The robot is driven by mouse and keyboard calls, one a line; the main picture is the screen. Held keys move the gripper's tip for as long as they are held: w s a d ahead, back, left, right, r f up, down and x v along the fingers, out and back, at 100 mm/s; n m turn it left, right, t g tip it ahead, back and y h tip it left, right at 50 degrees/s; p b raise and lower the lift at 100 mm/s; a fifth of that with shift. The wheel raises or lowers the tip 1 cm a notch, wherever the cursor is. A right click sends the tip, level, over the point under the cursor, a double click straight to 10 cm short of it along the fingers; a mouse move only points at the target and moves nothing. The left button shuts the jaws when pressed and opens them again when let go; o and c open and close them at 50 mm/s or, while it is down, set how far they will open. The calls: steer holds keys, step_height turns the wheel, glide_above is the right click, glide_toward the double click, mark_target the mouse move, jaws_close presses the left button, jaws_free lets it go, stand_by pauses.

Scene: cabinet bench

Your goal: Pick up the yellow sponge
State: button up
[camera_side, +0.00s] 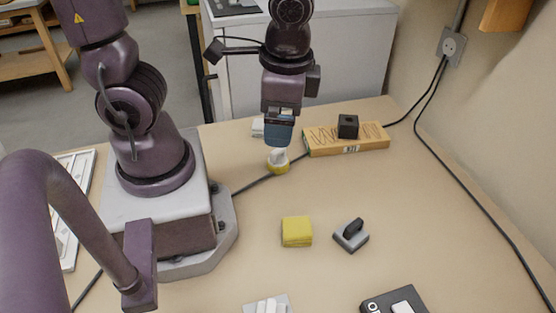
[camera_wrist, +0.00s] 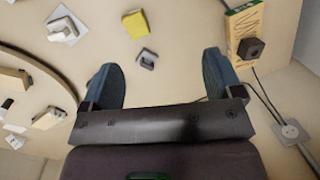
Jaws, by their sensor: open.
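The yellow sponge (camera_side: 297,231) is a small block lying on the bench, near the middle, in the side view. A yellow block that looks like it shows at the top of the wrist view (camera_wrist: 135,24). My gripper (camera_side: 279,143) is above the back part of the bench, behind and above the sponge, and apart from it. In the wrist view my gripper (camera_wrist: 162,78) has its two blue fingers spread wide with nothing between them. A small white piece with a yellow base (camera_side: 278,161) stands just below the fingers in the side view.
A grey block with a dark handle (camera_side: 351,236) sits right of the sponge. A wooden box (camera_side: 345,140) with a black cube (camera_side: 348,126) on it stands at the back right. A black device (camera_side: 394,301) lies at the front.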

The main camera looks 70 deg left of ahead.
mark_target(278, 161)
steer(key=a+f+m+y, duration=0.1)
steer(key=f+m+y, duration=0.3)
steer(key=f+m, duration=0.1)
steer(key=s+a+f+m+t+y, duration=0.1)
steer(key=f+m+y, duration=0.2)
steer(key=f+m, duration=0.2)
steer(key=s+a+f+m+y, duration=0.1)
steer(key=f+m+y, duration=0.3)
steer(key=f, duration=0.4)
steer(key=shift+s+a+f+m+y, duration=0.2)
steer(key=shift+m+y, duration=0.1)
steer(key=shift+m, duration=0.4)
steer(key=w+t, duration=0.1)
steer(key=w+f+m+t, duration=0.1)
steer(key=shift+w+d+m+t, duration=0.1)
steer(key=shift+d+m+t, duration=0.1)
steer(key=shift+m+t, duration=0.1)
steer(key=shift+w, duration=0.4)
steer(key=shift+w+a+t, duration=0.15)
steer(key=shift+a+t, duration=0.15)
steer(key=shift+t, duration=0.1)
steer(key=x, duration=1.2)
steer(key=shift+f, duration=0.2)
steer(key=shift+c, duration=0.3)
steer(key=c, duration=1)
